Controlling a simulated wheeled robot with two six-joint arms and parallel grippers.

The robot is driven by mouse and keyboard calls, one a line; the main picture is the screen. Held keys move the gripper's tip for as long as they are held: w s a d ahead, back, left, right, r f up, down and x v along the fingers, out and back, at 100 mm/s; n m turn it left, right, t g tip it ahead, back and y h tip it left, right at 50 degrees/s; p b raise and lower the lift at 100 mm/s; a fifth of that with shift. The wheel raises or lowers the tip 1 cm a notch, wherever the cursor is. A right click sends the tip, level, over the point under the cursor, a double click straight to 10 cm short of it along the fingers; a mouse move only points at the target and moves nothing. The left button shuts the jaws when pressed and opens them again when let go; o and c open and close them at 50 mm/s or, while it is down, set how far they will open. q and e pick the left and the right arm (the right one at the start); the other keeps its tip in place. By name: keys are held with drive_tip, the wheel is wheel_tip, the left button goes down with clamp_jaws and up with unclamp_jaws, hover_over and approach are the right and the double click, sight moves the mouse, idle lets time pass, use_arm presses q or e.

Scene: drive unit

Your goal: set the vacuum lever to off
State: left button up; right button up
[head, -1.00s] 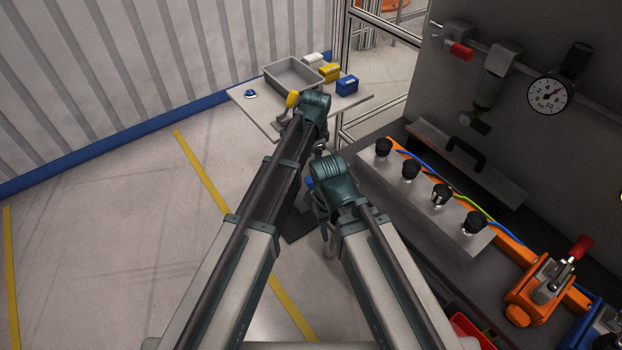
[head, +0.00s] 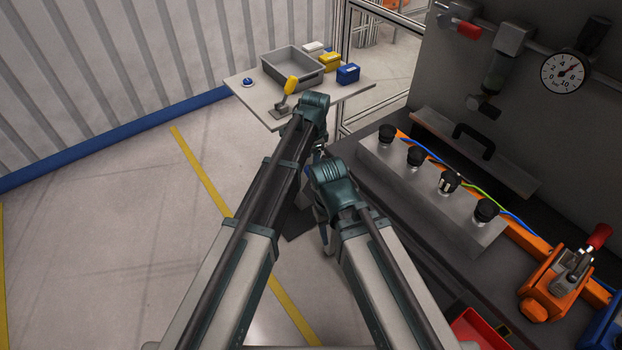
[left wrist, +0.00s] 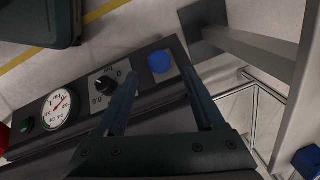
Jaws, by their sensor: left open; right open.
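No label marks a vacuum lever, so I cannot tell which handle it is. A lever with a yellow grip (head: 291,86) stands tilted on a small grey base on the side table (head: 248,100), beyond my arms. A red-handled valve (head: 467,30) sits on the pipe at the upper right. A red-gripped toggle clamp (head: 597,238) stands on an orange block at the lower right. My right gripper (head: 326,232) hangs below its wrist, mostly hidden, touching none of these. My left gripper shows in the left wrist view (left wrist: 166,100), open and empty, over a dark control panel (left wrist: 90,98).
The side table holds a grey tray (head: 268,62) and small boxes. A grey block with several black knobs (head: 448,183) is at right. The floor at left is clear.

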sight(311, 167)
use_arm(q)
drive_tip(key=f+b, duration=0.1)
drive_tip(key=f, duration=0.1)
drive_tip(key=f+b, duration=0.4)
drive_tip(key=shift+w+a+f, duration=0.15)
drive_tip(key=shift+w+f, duration=0.1)
drive_tip(key=shift+w, duration=0.1)
drive_tip(key=shift+c, duration=0.3)
clamp_jaws()
idle(0.9)
